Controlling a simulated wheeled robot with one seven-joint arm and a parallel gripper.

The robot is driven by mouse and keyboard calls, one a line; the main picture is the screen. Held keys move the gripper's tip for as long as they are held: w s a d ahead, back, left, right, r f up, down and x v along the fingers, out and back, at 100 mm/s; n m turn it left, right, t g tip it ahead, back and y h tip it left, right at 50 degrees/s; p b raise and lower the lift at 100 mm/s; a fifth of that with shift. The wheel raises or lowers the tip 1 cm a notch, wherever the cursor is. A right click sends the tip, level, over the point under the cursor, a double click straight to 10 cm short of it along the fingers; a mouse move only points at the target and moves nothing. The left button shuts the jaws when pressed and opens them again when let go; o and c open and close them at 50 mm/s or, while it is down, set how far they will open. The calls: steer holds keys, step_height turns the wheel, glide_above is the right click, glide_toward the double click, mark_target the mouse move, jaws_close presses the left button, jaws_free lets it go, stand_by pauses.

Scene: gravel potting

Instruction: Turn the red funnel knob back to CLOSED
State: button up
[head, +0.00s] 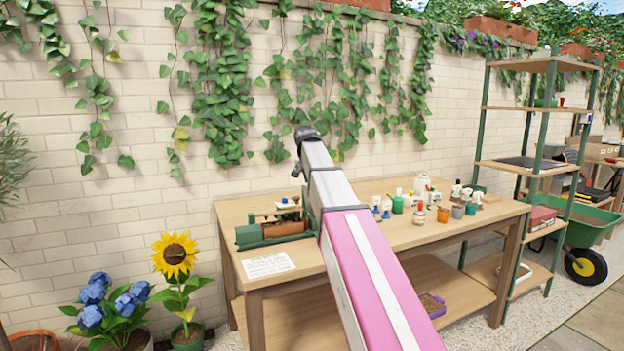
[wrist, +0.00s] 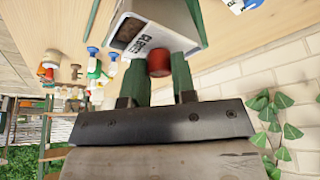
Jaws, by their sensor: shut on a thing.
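The red knob (wrist: 159,62) is a short round cylinder on the front of a grey-white funnel box (wrist: 187,42). Upside-down dark lettering (wrist: 150,42) is on a white label beside the knob, too blurred to read surely. My gripper (wrist: 159,74) has a finger on each side of the knob and is shut on it. The knob's exact turn cannot be told. In the head view my pink and grey arm reaches over the table, and the knob and fingers are hidden.
A brick wall with ivy is close behind. A shelf rack (head: 540,165) stands at right.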

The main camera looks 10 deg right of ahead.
steer(key=shift+m, duration=0.3)
steer(key=o, duration=0.9)
steer(key=v, duration=1.1)
steer(key=shift+f, duration=0.1)
